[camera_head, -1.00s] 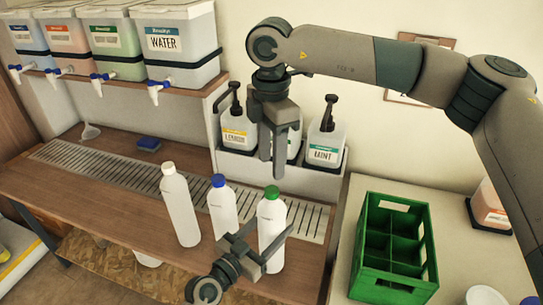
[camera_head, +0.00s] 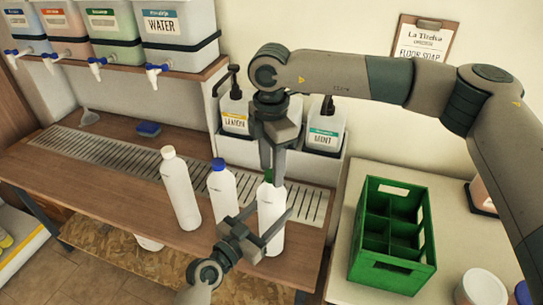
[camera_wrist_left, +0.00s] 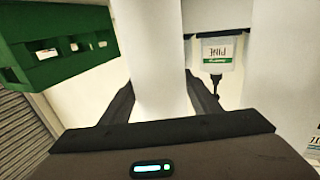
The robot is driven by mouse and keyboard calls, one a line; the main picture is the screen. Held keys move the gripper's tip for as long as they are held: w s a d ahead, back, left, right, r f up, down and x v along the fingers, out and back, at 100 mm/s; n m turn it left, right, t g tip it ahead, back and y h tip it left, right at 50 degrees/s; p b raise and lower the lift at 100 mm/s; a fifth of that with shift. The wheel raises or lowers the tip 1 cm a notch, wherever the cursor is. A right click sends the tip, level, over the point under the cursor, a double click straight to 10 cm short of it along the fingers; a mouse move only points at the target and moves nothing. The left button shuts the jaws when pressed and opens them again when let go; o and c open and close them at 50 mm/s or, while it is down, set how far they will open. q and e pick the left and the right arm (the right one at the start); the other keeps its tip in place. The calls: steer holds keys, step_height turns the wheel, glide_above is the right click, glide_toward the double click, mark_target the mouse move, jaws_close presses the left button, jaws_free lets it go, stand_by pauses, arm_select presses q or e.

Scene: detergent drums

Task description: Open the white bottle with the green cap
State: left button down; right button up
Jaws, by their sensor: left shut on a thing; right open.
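The white bottle (camera_head: 270,212) with the green cap stands upright on the wooden counter (camera_head: 120,185), at the right of a row of bottles. My left gripper (camera_head: 262,222) is shut on its body from the front. In the left wrist view the bottle (camera_wrist_left: 155,55) stands between the two fingers. My right gripper (camera_head: 272,168) points down from above, open, with its fingertips at the bottle's top. The green cap (camera_head: 268,175) is mostly hidden behind the fingers, so I cannot tell whether they touch it.
A blue-capped bottle (camera_head: 222,188) and a white-capped bottle (camera_head: 180,188) stand close on the left. Pump bottles (camera_head: 323,128) stand in a holder behind. A green crate (camera_head: 395,235) is on the pale surface at right. A drain grate (camera_head: 100,153) runs along the counter.

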steer(key=shift+f, duration=0.2)
jaws_close()
